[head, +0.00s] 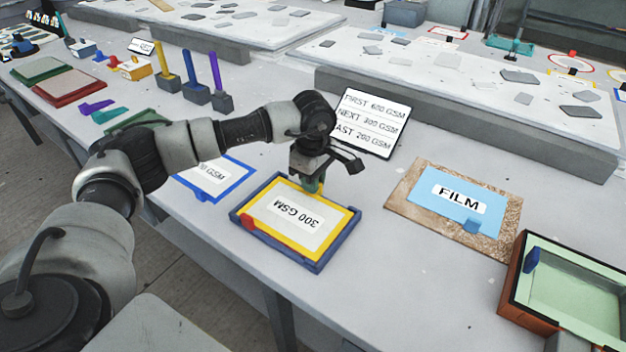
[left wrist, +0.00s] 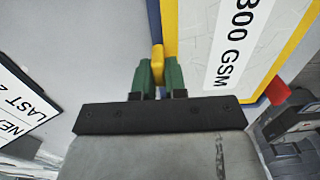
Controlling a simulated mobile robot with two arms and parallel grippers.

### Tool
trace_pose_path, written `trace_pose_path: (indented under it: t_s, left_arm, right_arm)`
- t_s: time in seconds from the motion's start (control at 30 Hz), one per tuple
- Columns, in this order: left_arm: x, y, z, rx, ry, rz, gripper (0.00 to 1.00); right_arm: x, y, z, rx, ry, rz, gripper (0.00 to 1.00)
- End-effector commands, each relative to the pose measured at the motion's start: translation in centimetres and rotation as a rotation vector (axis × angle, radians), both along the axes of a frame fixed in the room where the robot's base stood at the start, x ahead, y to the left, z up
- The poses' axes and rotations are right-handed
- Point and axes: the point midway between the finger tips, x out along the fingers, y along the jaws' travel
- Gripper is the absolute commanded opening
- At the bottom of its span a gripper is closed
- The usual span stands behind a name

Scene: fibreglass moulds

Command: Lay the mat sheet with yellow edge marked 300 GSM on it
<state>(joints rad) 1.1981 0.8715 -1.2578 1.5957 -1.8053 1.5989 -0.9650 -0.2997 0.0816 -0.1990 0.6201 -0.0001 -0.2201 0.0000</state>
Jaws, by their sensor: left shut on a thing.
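The mat sheet with the yellow edge (head: 337,222), marked 300 GSM, is face up within a blue-rimmed tray (head: 318,266); I cannot tell whether it touches the bottom. My left gripper (head: 313,187) is at the sheet's far edge. In the left wrist view, its green fingers (left wrist: 158,78) are shut on a yellow tab (left wrist: 157,58) of the sheet (left wrist: 172,35). The blue rim (left wrist: 153,18) shows beside the tab. A red piece (head: 248,222) is at the tray's left corner. My right gripper is not in view.
A blue-edged GSM sheet (head: 240,184) lies left of the tray. A sign (head: 370,122) listing 600, 300 and 200 GSM stands behind. A blue FILM sheet (head: 430,207) on a brown board (head: 403,203) and a green-lined mould (head: 515,292) are right.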

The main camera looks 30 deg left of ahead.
Motion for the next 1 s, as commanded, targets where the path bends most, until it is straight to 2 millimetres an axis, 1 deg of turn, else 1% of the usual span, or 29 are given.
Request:
trace_pose_path:
  t_s: [0.2,0.23,0.4,0.43,0.67,0.77,0.87,1.0]
  left_arm:
    - [0.0,0.0,0.0,0.0,0.0,-0.001,0.0]
    - [0.0,0.0,0.0,0.0,0.0,-0.001,0.14]
    - [0.0,0.0,0.0,0.0,0.0,-0.001,0.4]
    - [0.0,0.0,0.0,0.0,0.0,0.0,0.42]
    - [0.0,0.0,0.0,0.0,0.0,0.0,0.42]
    - [0.0,0.0,0.5,0.0,-0.001,0.0,0.42]
    - [0.1,0.0,1.7,0.0,-0.003,0.0,0.42]
    - [0.1,0.0,4.5,0.0,-0.004,0.0,0.42]
  right_arm:
    - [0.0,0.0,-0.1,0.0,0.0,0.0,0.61]
    - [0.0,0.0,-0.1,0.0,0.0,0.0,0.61]
    - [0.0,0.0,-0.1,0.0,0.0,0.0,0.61]
    - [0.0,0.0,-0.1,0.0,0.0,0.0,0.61]
    - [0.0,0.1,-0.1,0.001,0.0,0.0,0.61]
    - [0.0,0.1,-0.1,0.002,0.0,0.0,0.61]
    - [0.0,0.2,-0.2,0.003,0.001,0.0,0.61]
    - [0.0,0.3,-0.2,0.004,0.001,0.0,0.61]
